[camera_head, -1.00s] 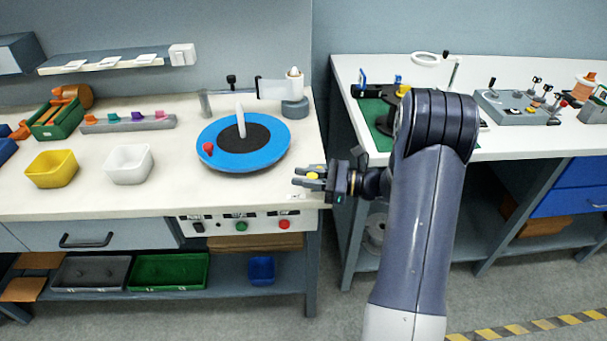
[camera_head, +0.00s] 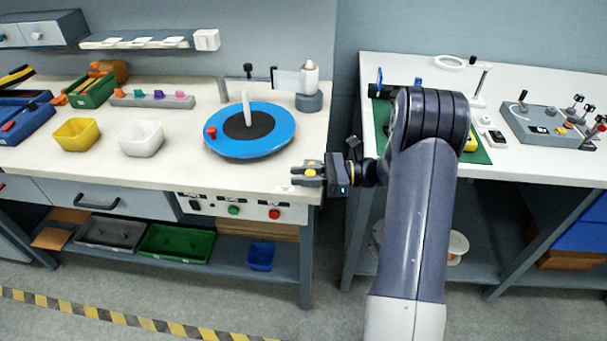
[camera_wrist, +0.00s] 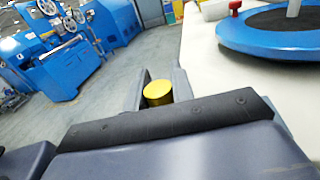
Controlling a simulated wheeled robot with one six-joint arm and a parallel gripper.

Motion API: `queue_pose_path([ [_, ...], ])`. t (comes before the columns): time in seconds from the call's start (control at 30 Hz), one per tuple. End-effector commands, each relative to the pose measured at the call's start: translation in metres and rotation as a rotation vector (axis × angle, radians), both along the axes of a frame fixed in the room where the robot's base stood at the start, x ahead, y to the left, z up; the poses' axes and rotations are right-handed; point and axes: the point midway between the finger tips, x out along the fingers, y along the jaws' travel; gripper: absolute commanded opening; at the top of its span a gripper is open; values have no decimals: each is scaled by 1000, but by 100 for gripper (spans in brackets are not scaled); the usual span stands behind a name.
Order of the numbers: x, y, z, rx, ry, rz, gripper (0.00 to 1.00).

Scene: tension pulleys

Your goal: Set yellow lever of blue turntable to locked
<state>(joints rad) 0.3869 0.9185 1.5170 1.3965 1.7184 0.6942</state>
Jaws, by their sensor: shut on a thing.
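The blue turntable (camera_head: 228,143) has a dark centre, an upright white post and a red knob (camera_head: 210,132) on its left rim. It stands on the left bench, and part of it shows at the upper right of the wrist view (camera_wrist: 265,42). A yellow lever knob (camera_wrist: 158,92) sits between my fingers in the wrist view. It shows as a small yellow spot in the head view (camera_head: 313,164). My gripper (camera_head: 306,174) is shut on it at the bench's front right corner, right of and nearer than the turntable. The lever's lower part is hidden.
A white bowl (camera_head: 141,139) and a yellow bowl (camera_head: 77,135) stand left of the turntable. A grey post fixture (camera_head: 309,101) stands behind it. Buttons line the bench's front panel (camera_head: 250,209). A gap separates this bench from the right bench (camera_head: 505,172).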

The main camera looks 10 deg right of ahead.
Motion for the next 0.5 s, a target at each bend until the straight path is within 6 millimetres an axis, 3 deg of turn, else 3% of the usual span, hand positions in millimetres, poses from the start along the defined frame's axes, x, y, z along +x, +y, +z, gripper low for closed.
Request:
queue_pose_path([
  [0.27, 0, 0, 0, -1, -1, 1, 0],
  [0.3, 0, 0, 0, -1, -1, 1, 26],
  [0.5, 0, 0, 0, -1, -1, 0, 43],
])
